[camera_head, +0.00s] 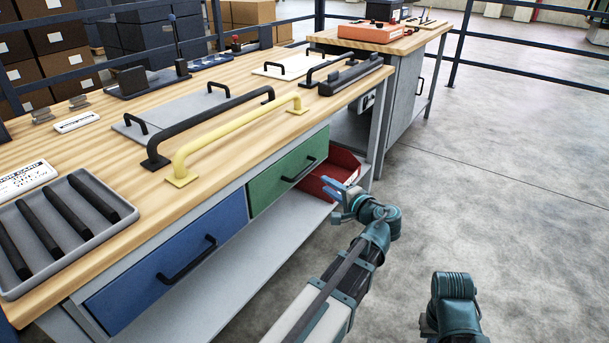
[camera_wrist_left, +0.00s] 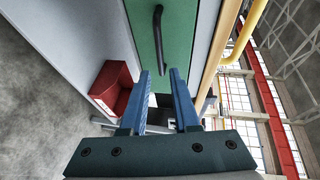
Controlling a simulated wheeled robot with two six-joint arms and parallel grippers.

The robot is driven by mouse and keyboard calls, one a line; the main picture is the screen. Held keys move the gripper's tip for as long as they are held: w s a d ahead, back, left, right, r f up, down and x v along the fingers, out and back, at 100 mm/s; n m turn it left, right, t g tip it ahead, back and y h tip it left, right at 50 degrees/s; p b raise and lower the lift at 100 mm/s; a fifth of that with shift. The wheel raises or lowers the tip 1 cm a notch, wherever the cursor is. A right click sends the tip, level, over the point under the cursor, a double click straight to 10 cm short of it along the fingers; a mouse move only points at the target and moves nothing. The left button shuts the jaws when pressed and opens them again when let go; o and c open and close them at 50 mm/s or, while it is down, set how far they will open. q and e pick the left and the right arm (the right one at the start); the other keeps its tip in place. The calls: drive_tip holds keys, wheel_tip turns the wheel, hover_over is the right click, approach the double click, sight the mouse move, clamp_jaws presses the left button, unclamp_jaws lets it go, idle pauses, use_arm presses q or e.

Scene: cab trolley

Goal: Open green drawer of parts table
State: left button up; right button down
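The green drawer (camera_head: 272,186) is in the front of the parts table (camera_head: 225,180), right of the blue drawer (camera_head: 190,260). Its front looks flush, so it appears shut. Its black bar handle (camera_head: 299,171) is free. My left gripper (camera_head: 335,188) is in front of the table, to the right of the handle and apart from it. In the left wrist view, the green drawer front (camera_wrist_left: 178,45) and its handle (camera_wrist_left: 158,35) lie beyond the two blue fingers (camera_wrist_left: 161,75), which are apart with nothing between them. My right arm shows at lower right, its gripper out of view.
A red bin (camera_head: 335,170) stands on the lower shelf just behind my left gripper; it also shows in the left wrist view (camera_wrist_left: 112,88). Yellow and black bar handles and a grey tray (camera_head: 70,255) lie on the tabletop. The floor to the right is clear.

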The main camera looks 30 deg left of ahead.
sight(305, 169)
use_arm(q)
drive_tip(key=b+x, duration=0.2)
drive_tip(key=x, duration=1.1)
drive_tip(key=shift+w+a, duration=0.1)
clamp_jaws()
drive_tip(key=shift+f, duration=0.1)
idle(0.9)
